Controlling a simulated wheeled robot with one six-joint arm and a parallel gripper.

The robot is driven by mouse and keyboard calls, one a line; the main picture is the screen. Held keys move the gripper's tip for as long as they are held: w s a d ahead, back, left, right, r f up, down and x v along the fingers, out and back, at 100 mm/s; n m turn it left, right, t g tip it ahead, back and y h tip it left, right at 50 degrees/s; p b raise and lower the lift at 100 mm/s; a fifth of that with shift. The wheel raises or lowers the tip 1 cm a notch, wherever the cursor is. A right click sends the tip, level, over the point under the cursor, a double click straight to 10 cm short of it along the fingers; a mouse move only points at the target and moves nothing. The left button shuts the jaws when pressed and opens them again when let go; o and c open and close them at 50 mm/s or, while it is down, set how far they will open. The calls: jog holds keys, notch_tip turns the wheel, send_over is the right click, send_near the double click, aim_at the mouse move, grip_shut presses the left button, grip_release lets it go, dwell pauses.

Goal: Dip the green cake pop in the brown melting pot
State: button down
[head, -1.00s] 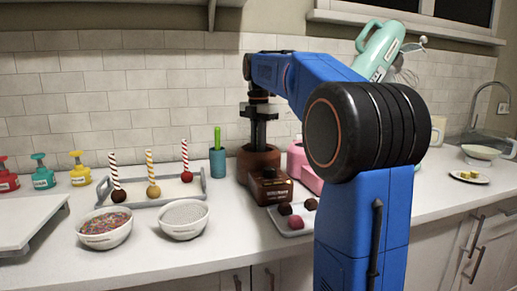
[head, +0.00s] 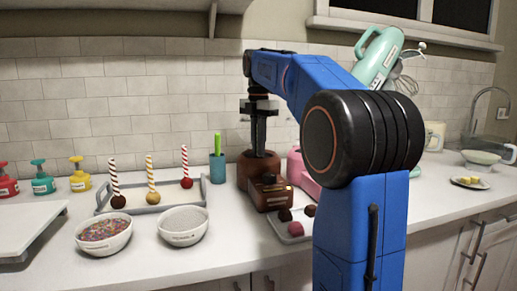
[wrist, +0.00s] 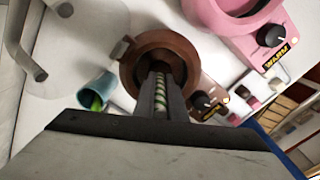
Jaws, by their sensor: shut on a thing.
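The brown melting pot (head: 248,172) stands on the counter right of the blue-green cup. It also shows in the wrist view (wrist: 131,73), where I look down into its round opening. My gripper (head: 259,152) points straight down over the pot. In the wrist view my gripper (wrist: 163,75) is shut on the green-and-white striped stick of the green cake pop (wrist: 160,97). The stick runs down between the fingers toward the dark inside of the pot. The cake pop's ball is hidden, so I cannot tell how deep it is.
A pink melting pot (head: 301,172) stands close at the right. A tray with several dark and pink balls (head: 296,227) lies in front. At the left are a tray with three striped-stick cake pops (head: 150,195), a sprinkle bowl (head: 103,247) and a white bowl (head: 183,238).

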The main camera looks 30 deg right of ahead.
jog(key=shift+r, duration=1.65)
